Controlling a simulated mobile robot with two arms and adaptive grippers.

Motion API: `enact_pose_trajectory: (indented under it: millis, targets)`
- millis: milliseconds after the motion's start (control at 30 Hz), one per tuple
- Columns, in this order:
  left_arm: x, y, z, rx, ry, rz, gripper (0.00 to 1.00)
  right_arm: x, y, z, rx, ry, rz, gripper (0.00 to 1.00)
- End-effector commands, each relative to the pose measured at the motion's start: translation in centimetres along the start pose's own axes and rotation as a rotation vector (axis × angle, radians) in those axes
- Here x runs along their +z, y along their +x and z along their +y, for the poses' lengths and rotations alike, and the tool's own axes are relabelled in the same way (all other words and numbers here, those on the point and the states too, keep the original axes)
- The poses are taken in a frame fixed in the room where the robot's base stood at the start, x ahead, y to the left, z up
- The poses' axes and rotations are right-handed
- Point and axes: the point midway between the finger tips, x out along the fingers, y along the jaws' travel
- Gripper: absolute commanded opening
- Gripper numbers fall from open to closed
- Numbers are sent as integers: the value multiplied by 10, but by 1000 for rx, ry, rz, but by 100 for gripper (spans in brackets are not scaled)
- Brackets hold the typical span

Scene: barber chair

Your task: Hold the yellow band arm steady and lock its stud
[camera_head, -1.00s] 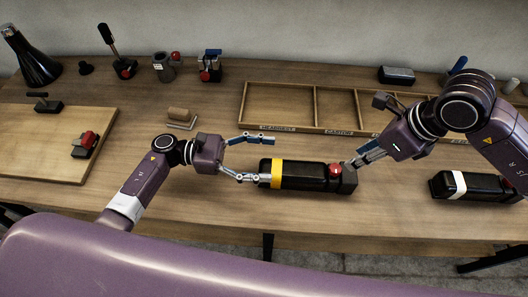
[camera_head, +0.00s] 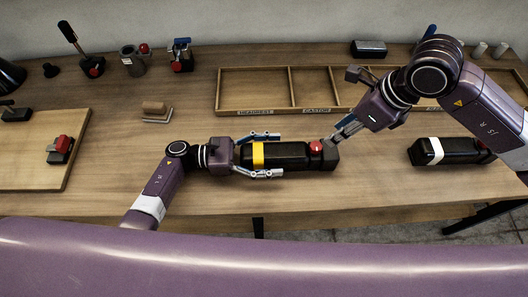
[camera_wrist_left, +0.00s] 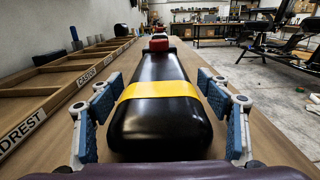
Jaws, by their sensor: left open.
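The yellow band arm is a black padded arm (camera_head: 285,157) lying on the bench, with a yellow band (camera_head: 258,155) near its left end. A red stud (camera_head: 316,147) sits on its right end, by a dark end block (camera_head: 330,154). My left gripper (camera_head: 276,154) is open, one finger along each side of the arm. In the left wrist view the blue finger pads stand apart from the arm's sides, with the yellow band (camera_wrist_left: 160,90) between them and the red stud (camera_wrist_left: 159,43) farther off. My right gripper (camera_head: 334,139) has its fingertips beside the red stud; its opening is unclear.
A white-banded black arm (camera_head: 450,151) lies to the right. A divided wooden tray (camera_head: 255,111) is behind. A wooden board (camera_head: 75,130) with a red-topped clamp (camera_head: 60,146) is at left. A small wooden block (camera_head: 155,107) sits behind my left arm.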

Motion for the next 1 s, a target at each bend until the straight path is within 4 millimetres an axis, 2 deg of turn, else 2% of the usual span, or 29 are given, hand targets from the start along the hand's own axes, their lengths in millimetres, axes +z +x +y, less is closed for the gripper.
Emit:
enact_pose_trajectory:
  millis: [267, 833, 1000]
  targets:
    - [0, 1, 0, 0, 0, 0, 70, 0, 0, 0, 0, 0, 0, 29]
    - [0, 1, 0, 1, 0, 0, 8, 0, 0, 0, 0, 0, 0, 29]
    - [0, 1, 0, 1, 0, 0, 7, 0, 0, 0, 0, 0, 0, 29]
